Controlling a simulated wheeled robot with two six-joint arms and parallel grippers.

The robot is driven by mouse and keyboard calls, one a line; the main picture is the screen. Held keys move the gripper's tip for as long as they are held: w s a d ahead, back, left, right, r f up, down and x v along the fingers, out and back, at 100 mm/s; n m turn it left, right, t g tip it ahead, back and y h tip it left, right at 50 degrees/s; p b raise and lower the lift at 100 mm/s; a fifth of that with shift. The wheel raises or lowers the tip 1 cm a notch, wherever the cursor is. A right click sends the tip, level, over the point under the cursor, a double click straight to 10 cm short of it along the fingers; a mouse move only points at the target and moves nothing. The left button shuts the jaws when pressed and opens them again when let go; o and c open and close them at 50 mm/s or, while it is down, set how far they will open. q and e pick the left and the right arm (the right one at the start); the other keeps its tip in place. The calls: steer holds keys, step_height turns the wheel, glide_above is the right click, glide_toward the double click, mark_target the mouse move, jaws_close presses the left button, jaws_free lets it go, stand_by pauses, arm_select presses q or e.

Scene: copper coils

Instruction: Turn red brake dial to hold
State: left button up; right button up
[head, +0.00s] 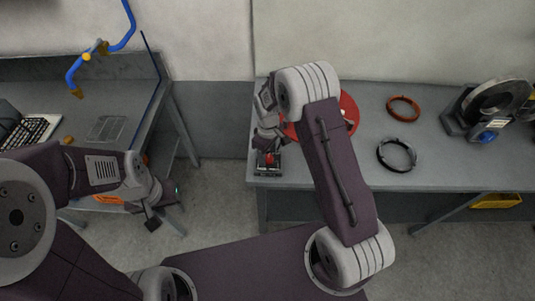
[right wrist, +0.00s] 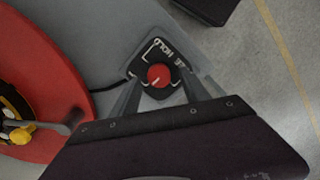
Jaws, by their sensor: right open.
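The red brake dial (right wrist: 159,75) sits on a black plate with white marks and the word HOLD, which reads upside down in the right wrist view. A small pale mark shows on the dial's lower left. In the head view the dial (head: 268,159) is near the table's left front corner. My right gripper (right wrist: 162,88) is open, with its fingers apart on either side of the dial; I cannot tell whether they touch it. It also shows in the head view (head: 264,143), above the dial. My left gripper (head: 153,222) hangs away at the left; its jaws are unclear.
A large red disc (right wrist: 40,80) lies close beside the dial, partly hidden by my right arm in the head view. An orange ring (head: 403,98), a black ring (head: 383,164) and a grey machine (head: 460,120) are further right. A left bench holds a keyboard (head: 28,135).

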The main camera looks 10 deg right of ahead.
steer(key=shift+s+d+f, duration=0.1)
steer(key=shift+d+f, duration=0.1)
steer(key=shift+f, duration=0.5)
steer(key=shift+a, duration=0.1)
steer(key=shift+c, duration=0.8)
jaws_close()
